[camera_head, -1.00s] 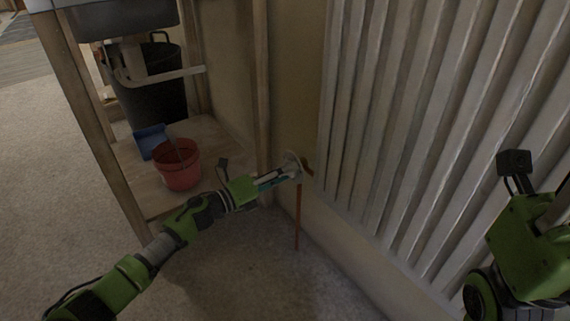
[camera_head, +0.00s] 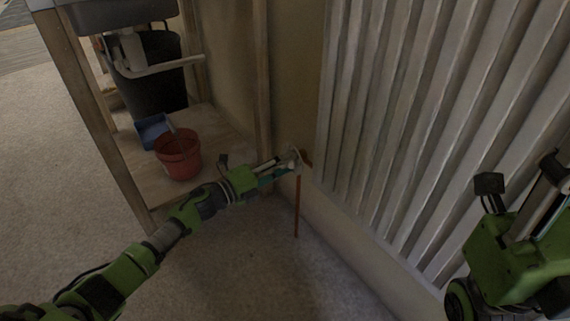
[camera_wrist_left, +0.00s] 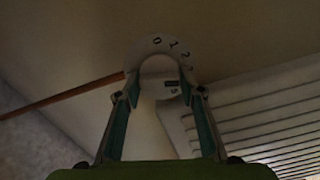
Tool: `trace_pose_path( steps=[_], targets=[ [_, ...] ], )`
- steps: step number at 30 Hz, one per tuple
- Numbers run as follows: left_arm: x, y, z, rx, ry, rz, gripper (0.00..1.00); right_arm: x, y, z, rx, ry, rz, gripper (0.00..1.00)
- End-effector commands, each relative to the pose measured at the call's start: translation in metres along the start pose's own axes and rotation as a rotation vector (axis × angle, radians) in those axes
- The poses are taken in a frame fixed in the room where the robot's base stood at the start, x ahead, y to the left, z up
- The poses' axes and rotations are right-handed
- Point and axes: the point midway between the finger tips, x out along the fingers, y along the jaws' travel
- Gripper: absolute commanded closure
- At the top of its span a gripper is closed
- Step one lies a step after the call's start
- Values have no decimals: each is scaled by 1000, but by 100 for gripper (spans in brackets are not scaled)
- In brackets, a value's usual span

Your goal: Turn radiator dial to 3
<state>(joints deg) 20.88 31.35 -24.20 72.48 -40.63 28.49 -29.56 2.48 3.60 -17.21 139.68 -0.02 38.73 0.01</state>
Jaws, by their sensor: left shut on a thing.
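The radiator dial (camera_head: 297,153) is a small pale disc low at the left end of the radiator, at the top of a copper pipe. In the left wrist view the dial (camera_wrist_left: 159,45) shows dark numerals 0, 1 and 2 along its rim; further marks are unclear. My left gripper (camera_head: 288,161) reaches it from the left and is shut on the dial. In the left wrist view its teal fingers (camera_wrist_left: 160,90) stand on either side of the pale knob. My right arm (camera_head: 515,245) shows at the lower right; its fingertips cannot be made out.
The ribbed white radiator (camera_head: 410,120) fills the right side. The copper pipe (camera_head: 297,210) runs down to the floor. A wooden shelf frame (camera_head: 262,90) stands left of the dial, holding a red bucket (camera_head: 178,158) and a blue container (camera_head: 152,130). Carpet before it is clear.

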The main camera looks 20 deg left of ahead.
Motion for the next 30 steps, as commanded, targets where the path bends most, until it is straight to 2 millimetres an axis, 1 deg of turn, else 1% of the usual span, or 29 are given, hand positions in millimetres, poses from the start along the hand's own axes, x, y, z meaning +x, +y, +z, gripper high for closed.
trace_pose_path(
  steps=[1,2,3,4,13,17,20,27,30],
  targets=[
    [-1,1,1,1,-2,3,86,0,0,0,0,0,0,60],
    [-1,1,1,1,-2,3,62,0,0,0,0,0,0,60],
    [-1,1,1,1,-2,3,51,0,0,0,0,0,0,60],
    [-1,1,1,1,-2,3,49,0,0,0,0,0,0,60],
    [-1,1,0,1,-1,1,49,0,0,1,0,-2,0,60],
    [-8,1,1,1,-1,2,49,0,0,1,-1,-2,1,60],
    [-24,2,0,2,0,4,49,0,0,1,-1,-1,1,60],
    [-76,2,0,2,-1,6,49,0,0,0,0,-1,1,60],
    [-94,2,0,1,0,6,49,0,0,0,0,-1,0,60]
  ],
)
